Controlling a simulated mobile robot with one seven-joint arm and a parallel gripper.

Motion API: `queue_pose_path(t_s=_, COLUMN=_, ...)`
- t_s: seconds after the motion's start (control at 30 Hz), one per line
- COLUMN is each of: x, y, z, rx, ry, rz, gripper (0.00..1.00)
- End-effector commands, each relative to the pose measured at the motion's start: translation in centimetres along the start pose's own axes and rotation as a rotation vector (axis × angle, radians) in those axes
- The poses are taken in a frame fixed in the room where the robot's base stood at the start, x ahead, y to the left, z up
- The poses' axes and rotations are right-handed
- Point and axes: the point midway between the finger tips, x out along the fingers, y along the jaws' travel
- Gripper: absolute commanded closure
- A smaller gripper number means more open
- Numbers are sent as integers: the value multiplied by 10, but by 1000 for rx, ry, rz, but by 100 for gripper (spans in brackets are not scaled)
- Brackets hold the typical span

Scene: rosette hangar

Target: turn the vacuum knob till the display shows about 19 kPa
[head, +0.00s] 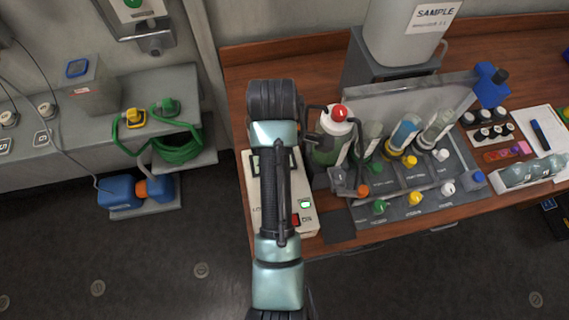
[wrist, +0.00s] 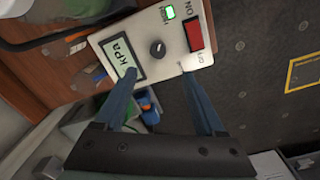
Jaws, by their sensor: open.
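The vacuum control box is a pale panel (head: 305,222), partly hidden under my arm in the head view. The wrist view shows its face (wrist: 146,24) with a dark round knob (wrist: 157,48) bearing a light mark. Beside the knob is a display (wrist: 119,48) reading "kPa"; I cannot make out a number, and a finger overlaps its lower edge. My gripper (wrist: 156,70) is open and empty, its two blue fingers spread on either side below the knob in the picture. The knob appears between the finger lines, apart from both. In the head view my fingers are hidden.
A red switch (wrist: 194,37) and a lit green button (wrist: 170,12) sit on the same panel. A bottle with a red cap (head: 335,140) and a rack of vials (head: 420,190) stand close to the right. Dark floor lies in front of the bench.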

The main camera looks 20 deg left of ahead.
Motion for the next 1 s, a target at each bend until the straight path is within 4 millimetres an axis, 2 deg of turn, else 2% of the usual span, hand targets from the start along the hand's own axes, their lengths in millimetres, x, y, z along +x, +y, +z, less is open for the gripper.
queue_pose_path(t_s=0.03, x=11, y=0, z=0, rx=1, ry=0, rz=1, gripper=28)
queue_pose_path(t_s=0.2, x=32, y=-1, z=0, rx=3, ry=1, rz=-3, gripper=28)
queue_pose_path(t_s=0.4, x=75, y=0, z=0, rx=5, ry=0, rz=-1, gripper=28)
queue_pose_path(t_s=0.6, x=107, y=1, z=0, rx=4, ry=1, rz=4, gripper=28)
queue_pose_path(t_s=0.8, x=121, y=2, z=0, rx=4, ry=1, rz=6, gripper=28)
queue_pose_path(t_s=1.0, x=122, y=2, z=0, rx=4, ry=1, rz=7, gripper=28)
